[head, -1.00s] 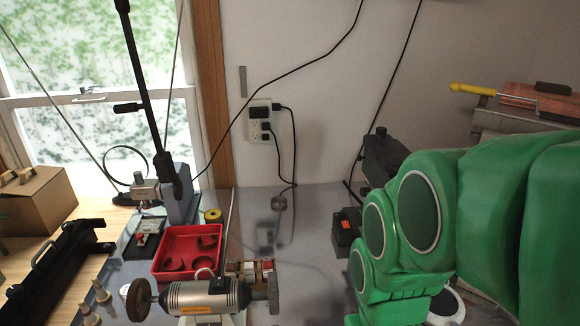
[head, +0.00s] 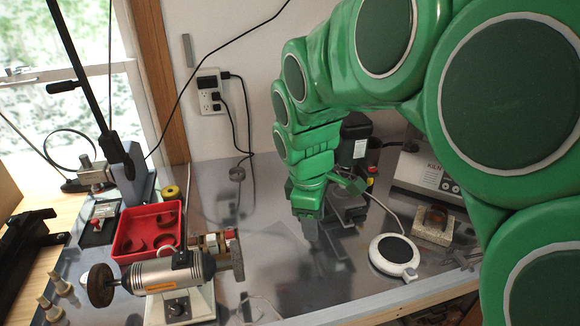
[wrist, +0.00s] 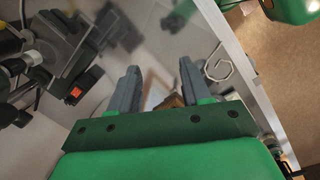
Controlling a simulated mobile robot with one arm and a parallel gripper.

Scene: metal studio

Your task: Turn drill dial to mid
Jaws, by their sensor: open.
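No part is clearly recognisable as the drill dial; I cannot tell which machine is the drill. A dark machine (head: 355,130) with a red switch (head: 372,170) stands behind my gripper; a red switch also shows in the wrist view (wrist: 75,92). A silver motor unit (head: 172,272) at the lower left has a small dark knob (head: 176,308) on its white base. My gripper (head: 325,243) points down over the metal bench. In the wrist view its grey fingers (wrist: 158,82) are apart, with nothing held between them.
A round white device with a black top (head: 393,254) lies right of my gripper, its cable trailing past. A red tray (head: 125,247) sits at left. A kiln (head: 430,178) stands at the back right. The bench's front edge (head: 360,303) is close.

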